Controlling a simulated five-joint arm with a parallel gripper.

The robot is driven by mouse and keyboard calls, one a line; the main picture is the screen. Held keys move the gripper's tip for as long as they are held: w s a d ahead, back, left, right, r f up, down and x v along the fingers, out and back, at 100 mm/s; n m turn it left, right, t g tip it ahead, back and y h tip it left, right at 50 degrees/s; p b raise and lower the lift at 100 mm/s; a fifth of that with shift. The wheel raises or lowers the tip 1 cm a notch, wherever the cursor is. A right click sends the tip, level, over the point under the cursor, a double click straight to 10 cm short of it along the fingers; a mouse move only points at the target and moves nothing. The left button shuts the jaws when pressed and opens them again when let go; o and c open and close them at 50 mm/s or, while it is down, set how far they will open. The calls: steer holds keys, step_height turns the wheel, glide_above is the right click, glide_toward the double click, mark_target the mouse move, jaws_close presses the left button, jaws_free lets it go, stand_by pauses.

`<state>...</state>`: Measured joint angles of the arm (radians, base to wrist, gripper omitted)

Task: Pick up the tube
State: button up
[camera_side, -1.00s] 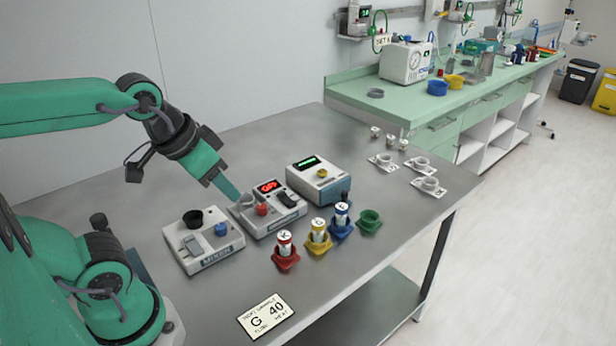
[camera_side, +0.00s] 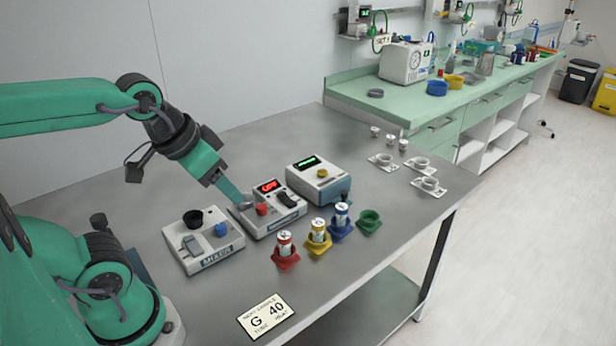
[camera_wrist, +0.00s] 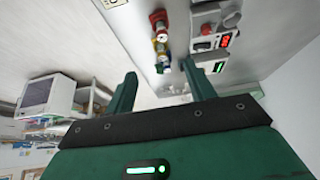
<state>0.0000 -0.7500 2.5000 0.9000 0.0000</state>
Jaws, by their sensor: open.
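In the side view three white capped tubes stand upright in holders: one in a red holder (camera_side: 285,261), one in a yellow holder (camera_side: 319,246), one in a blue holder (camera_side: 341,230). Their labels are too small to read surely. A green holder (camera_side: 369,221) beside them looks empty. My gripper (camera_side: 243,203) is low over the middle device (camera_side: 276,217), by its left end, left of the tubes. In the wrist view its two fingers (camera_wrist: 160,84) are apart with nothing held between them. The tubes appear beyond the fingers there.
A left device (camera_side: 204,243) has a black well and blue button. A box with a green display (camera_side: 320,176) stands behind the tubes. A card (camera_side: 266,317) reading "G 40" lies near the front edge. Several pale holders (camera_side: 429,185) sit at right; the metal table between is clear.

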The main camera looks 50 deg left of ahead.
steer(key=n+g, duration=0.3)
steer(key=g, duration=0.2)
glide_above(342, 207)
steer(key=f, duration=1.2)
steer(key=shift+s+a+f, duration=0.15)
steer(key=shift+s, duration=0.2)
steer(key=shift+w+f+g, duration=0.3)
steer(key=shift+f, duration=4.05)
